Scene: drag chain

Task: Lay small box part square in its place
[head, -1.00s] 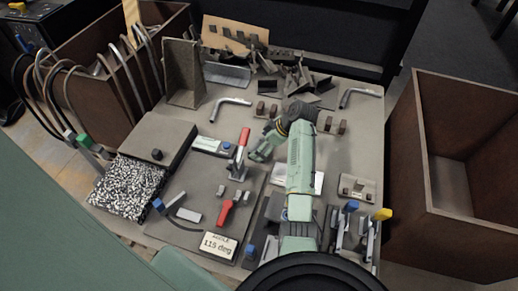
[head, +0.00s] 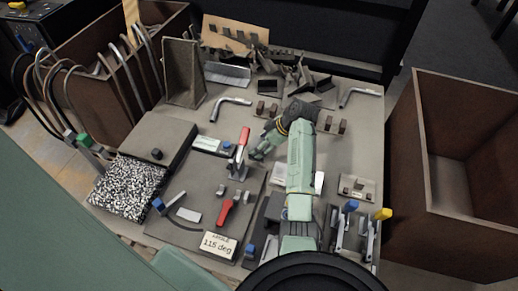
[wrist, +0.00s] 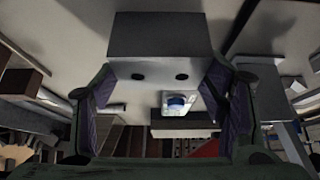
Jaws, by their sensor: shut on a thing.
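The small box part (wrist: 158,45) is a plain grey block with two dark round holes on its lower face, seen close in the wrist view. My gripper (wrist: 160,95) is shut on it, with one finger on each side. In the head view my gripper (head: 260,153) is low over the bench, just right of the red-handled upright clamp (head: 242,145). The held part cannot be made out there. Which spot is its place cannot be told from these frames.
A fixture plate (head: 205,180) carries clamps, small blocks and a "115 deg" label (head: 217,244). Blue- and yellow-tipped clamps (head: 360,228) stand at the right front. Metal scraps (head: 290,72) lie at the back. Brown bins (head: 440,130) flank the bench.

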